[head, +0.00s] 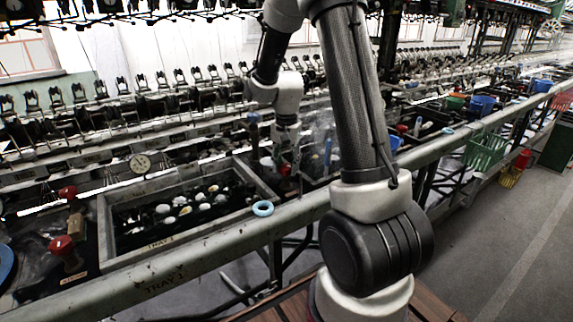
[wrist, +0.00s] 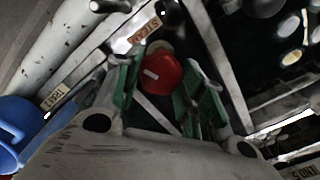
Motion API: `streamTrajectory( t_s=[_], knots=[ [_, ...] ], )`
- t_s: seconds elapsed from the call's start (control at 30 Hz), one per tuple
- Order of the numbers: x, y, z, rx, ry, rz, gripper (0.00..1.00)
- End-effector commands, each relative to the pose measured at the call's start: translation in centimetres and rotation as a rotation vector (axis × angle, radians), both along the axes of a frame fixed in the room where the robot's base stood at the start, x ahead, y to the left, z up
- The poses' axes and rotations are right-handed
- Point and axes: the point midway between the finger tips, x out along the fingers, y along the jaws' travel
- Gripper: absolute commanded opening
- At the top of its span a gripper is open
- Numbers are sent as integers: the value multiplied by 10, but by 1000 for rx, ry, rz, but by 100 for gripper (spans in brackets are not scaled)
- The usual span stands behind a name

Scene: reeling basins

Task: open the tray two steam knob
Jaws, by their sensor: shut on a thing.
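The red steam knob (wrist: 163,74), with a white mark on its top, sits between the green fingers of my gripper (wrist: 158,90) in the wrist view. A STEAM label (wrist: 138,32) lies just beside it. My gripper (head: 286,158) points down over the basins right of tray one in the head view, shut on the knob. Only a little of the red knob (head: 286,169) shows there, and its stem is hidden. A TRAY label (wrist: 53,97) on the rail is partly readable in the wrist view, but its number is unclear.
The tray one basin (head: 120,251) with several pale cocoons is left of my gripper. Another red knob (head: 61,245) stands at its left. A light blue ring (head: 262,208) sits on the front rail (head: 215,242). A blue object (wrist: 18,128) is at the wrist view's left edge.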

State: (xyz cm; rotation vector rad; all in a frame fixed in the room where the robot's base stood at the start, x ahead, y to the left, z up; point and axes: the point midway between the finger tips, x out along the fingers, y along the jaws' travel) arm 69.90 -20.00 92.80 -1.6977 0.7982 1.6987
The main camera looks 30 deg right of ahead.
Motion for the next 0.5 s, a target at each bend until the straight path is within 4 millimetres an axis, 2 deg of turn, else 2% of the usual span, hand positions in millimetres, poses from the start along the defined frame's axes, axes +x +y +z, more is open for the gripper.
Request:
streamTrajectory(
  t_s=[0.5],
  knots=[
    [1,1,1,-1,-2,490,16]
  ],
)
